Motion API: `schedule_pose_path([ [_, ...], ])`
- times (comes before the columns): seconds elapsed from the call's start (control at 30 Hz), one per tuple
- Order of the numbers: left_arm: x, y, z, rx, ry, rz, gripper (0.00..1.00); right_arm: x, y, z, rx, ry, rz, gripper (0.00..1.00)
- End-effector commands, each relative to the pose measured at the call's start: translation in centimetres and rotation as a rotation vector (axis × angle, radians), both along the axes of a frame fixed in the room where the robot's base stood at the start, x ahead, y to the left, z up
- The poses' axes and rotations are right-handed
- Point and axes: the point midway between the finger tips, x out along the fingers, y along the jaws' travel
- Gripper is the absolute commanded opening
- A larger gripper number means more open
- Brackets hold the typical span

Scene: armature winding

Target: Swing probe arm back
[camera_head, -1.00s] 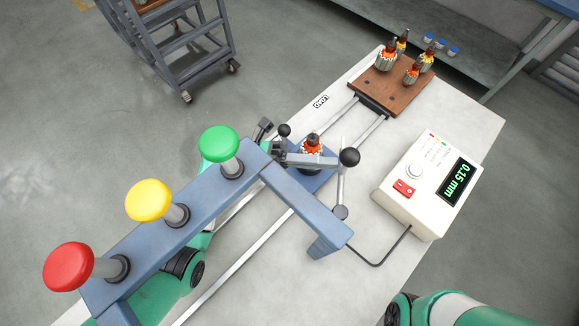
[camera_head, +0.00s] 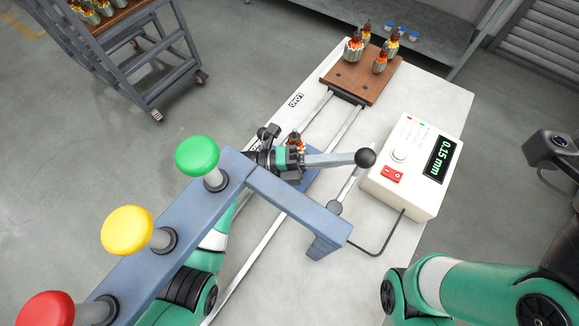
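The probe arm is a grey bar (camera_head: 332,160) with a black ball knob (camera_head: 365,157) at its right end. A thin rod runs beneath it to a grey round base (camera_head: 334,207). My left gripper (camera_head: 289,158), black with a green band, is at the bar's left end beside an orange-wound armature (camera_head: 297,139) on the blue fixture. The armature is partly covered. The fingers are too small and overlapped to show whether they are open or shut, or touching the bar.
A white gauge box (camera_head: 411,165) reads 0.15 mm on the table's right. A wooden board (camera_head: 362,74) with several armatures stands at the back. A blue frame (camera_head: 300,205) with red, yellow and green knobs crosses the foreground. A trolley (camera_head: 130,65) is at left.

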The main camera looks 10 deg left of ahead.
Motion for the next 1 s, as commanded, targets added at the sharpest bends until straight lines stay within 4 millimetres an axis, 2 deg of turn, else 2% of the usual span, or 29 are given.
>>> schedule_pose_path([
  [0.43,-0.1,-0.2,0.0,0.001,-0.001,-0.004,0.0,0.0,0.0,0.0,0.0,0.0,0.0,0.96],
  [0.57,-0.1,0.3,-0.1,0.001,0.0,-0.004,0.0,0.0,0.0,0.2,0.0,0.0,0.0,0.96],
  [0.67,-0.2,1.6,-0.2,0.001,0.001,0.0,0.0,0.0,0.0,0.5,0.0,0.0,0.0,0.96],
  [1.0,-1.0,8.8,-1.6,0.001,0.002,0.003,0.0,0.0,0.0,1.4,0.0,0.0,0.0,0.96],
])
